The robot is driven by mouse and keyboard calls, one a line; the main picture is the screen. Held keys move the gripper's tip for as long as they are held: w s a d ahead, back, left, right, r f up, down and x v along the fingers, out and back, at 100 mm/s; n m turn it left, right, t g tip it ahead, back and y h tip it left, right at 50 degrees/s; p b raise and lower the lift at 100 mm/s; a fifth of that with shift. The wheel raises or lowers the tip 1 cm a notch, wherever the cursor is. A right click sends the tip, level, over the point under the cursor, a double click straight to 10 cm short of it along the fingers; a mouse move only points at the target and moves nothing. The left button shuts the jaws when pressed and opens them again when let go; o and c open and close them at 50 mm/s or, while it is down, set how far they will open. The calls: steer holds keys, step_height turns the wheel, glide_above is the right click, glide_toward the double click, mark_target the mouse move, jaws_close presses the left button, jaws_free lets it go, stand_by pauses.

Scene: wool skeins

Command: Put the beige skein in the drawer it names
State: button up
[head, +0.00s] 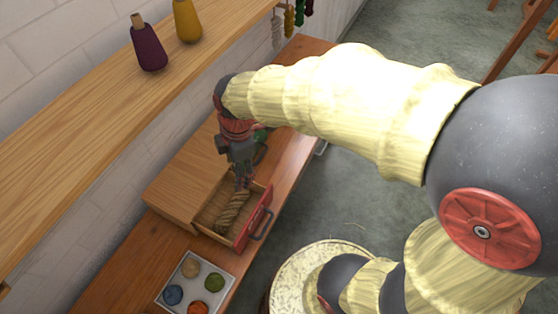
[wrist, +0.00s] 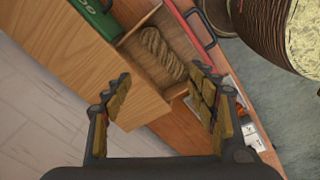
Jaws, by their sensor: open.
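The beige skein (head: 235,207) is a twisted hank lying inside an open drawer with a red front (head: 255,216). In the wrist view the skein (wrist: 160,54) lies in the wooden drawer box, ahead of my fingertips, with the red front (wrist: 193,22) on its right. My gripper (head: 242,183) is just above the drawer and partly covers its far end in the head view. In the wrist view my gripper (wrist: 161,77) has its fingers wide apart with nothing between them. A green drawer front (wrist: 93,17) shows beside the red one; its lettering is only partly visible.
The drawers belong to a wooden cabinet (head: 180,188) on a bench along the wall. A white tray (head: 194,281) with several coloured balls stands near it. A shelf (head: 95,95) above carries a purple cone (head: 148,48) and a yellow cone (head: 187,20). Open floor lies right.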

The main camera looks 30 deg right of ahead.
steer(key=s+d+r+m+t, duration=0.2)
steer(key=s+r+m, duration=0.3)
steer(key=m, duration=0.3)
steer(key=s+d+r+m+t+h, duration=0.1)
steer(key=s+d+r+m+t, duration=0.1)
steer(key=s+d+r+m, duration=0.3)
step_height(320, 180, up, 3)
steer(key=s+m, duration=0.1)
steer(key=m, duration=0.3)
steer(key=shift+d+m, duration=0.15)
steer(key=shift+m, duration=0.15)
steer(key=shift+s+f, duration=0.1)
steer(key=shift+c, duration=0.4)
